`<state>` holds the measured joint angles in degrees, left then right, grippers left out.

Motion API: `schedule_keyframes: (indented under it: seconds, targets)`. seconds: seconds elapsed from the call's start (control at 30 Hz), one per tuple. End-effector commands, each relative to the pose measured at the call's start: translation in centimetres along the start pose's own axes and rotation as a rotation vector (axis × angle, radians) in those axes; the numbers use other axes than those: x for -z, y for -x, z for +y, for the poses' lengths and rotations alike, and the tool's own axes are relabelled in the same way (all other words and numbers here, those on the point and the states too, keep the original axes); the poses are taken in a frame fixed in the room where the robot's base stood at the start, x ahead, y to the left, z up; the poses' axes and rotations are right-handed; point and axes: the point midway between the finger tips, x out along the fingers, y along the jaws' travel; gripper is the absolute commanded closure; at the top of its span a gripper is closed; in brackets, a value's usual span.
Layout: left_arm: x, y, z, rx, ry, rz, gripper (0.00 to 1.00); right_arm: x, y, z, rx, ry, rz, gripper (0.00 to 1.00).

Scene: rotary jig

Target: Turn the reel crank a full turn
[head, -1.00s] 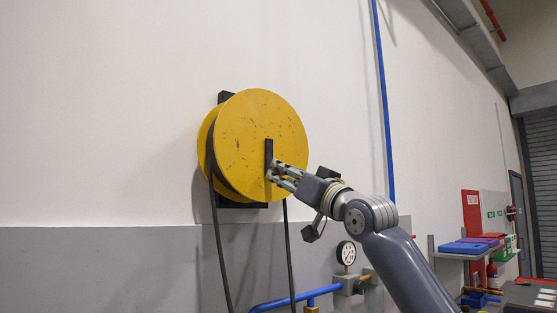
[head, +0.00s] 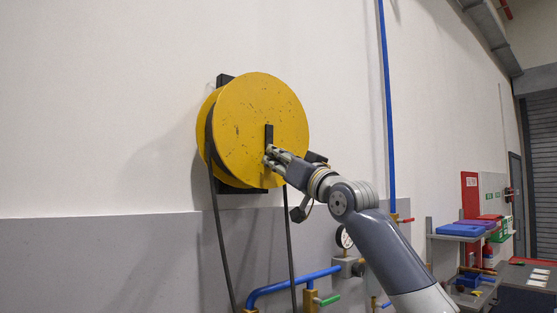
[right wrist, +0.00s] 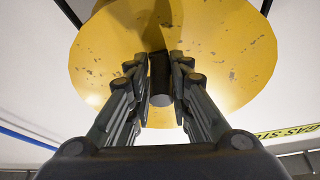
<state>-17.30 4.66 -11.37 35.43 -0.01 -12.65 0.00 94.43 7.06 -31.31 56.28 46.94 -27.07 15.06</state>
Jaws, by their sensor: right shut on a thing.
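The yellow reel (head: 250,115) is mounted on the wall in the head view, with scuffed paint and a dark hose hanging below. Its dark crank arm (head: 269,132) runs down the reel's face from near the middle. My right gripper (head: 270,158) is at the crank's lower end. In the right wrist view the fingers of my right gripper (right wrist: 160,85) are shut on the dark round crank handle (right wrist: 161,92), with the yellow reel face (right wrist: 100,60) behind it. My left gripper is not in view.
Below the reel are a blue pipe (head: 290,286), a pressure gauge (head: 343,238) partly behind my arm, and a green-handled valve (head: 327,300). A blue vertical pipe (head: 386,100) runs up the wall. Shelves with coloured bins (head: 460,230) stand at the right.

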Motion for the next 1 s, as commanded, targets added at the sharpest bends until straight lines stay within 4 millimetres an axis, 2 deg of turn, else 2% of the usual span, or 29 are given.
schedule_keyframes:
  seconds: [0.27, 0.6, 1.0]
  targets:
    - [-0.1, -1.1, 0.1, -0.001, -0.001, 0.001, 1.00, -0.2, 0.1, -0.5, -0.015, -0.045, 0.002, 1.00]
    - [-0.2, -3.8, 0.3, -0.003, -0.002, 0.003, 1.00, -0.2, 0.1, -2.3, -0.097, -0.251, 0.003, 1.00]
    - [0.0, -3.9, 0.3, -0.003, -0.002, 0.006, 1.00, 0.4, -0.1, -4.1, -0.200, -0.491, 0.001, 1.00]
